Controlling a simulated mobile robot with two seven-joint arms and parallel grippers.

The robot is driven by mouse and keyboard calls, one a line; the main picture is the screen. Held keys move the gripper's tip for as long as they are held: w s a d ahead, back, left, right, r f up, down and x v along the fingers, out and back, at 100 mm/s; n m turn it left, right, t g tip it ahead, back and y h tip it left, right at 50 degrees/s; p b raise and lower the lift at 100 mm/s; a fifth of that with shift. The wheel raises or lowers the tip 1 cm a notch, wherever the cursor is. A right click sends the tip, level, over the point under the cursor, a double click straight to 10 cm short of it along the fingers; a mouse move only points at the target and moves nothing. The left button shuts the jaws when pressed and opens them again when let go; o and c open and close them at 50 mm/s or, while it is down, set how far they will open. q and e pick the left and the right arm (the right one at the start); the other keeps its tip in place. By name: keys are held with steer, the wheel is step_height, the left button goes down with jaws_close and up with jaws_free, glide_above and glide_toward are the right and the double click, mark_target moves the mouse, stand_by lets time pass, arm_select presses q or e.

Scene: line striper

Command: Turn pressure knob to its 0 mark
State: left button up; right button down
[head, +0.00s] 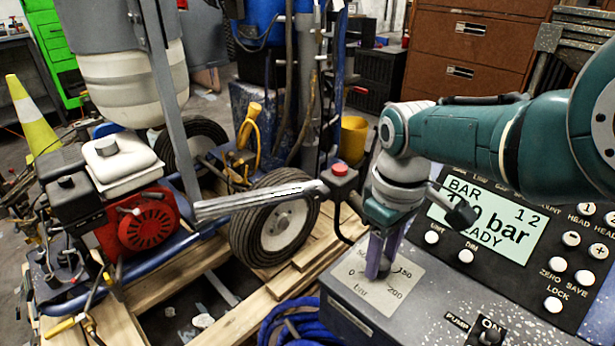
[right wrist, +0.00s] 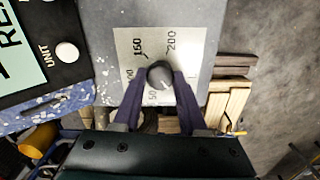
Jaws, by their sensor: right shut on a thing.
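The pressure knob (right wrist: 160,76) is a dark round knob on a pale dial plate (head: 378,284) on the grey sloped console. The plate carries marks including 0, 150, 200 and "bar" in the head view; the 0 is at its left. My right gripper (head: 380,258) comes down on the dial from above. In the right wrist view its purple fingers (right wrist: 157,90) are shut on the knob's sides. The fingers hide most of the knob in the head view. I cannot tell which mark the knob points to. My left gripper is not in view.
A lit display (head: 485,230) shows "BAR" and "READY", its number partly hidden by my arm. Several white buttons (head: 553,304) and a PUMP switch (head: 490,334) lie right of the dial. A red-topped control (head: 340,170) stands behind the console. A wheeled machine (head: 283,222) fills the left.

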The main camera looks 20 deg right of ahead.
steer(key=shift+n, duration=0.7)
steer(key=shift+c, duration=2.2)
jaws_free()
steer(key=shift+r, duration=0.1)
steer(key=shift+r+p, duration=0.4)
step_height(320, 180, up, 9)
steer(key=p, duration=0.7)
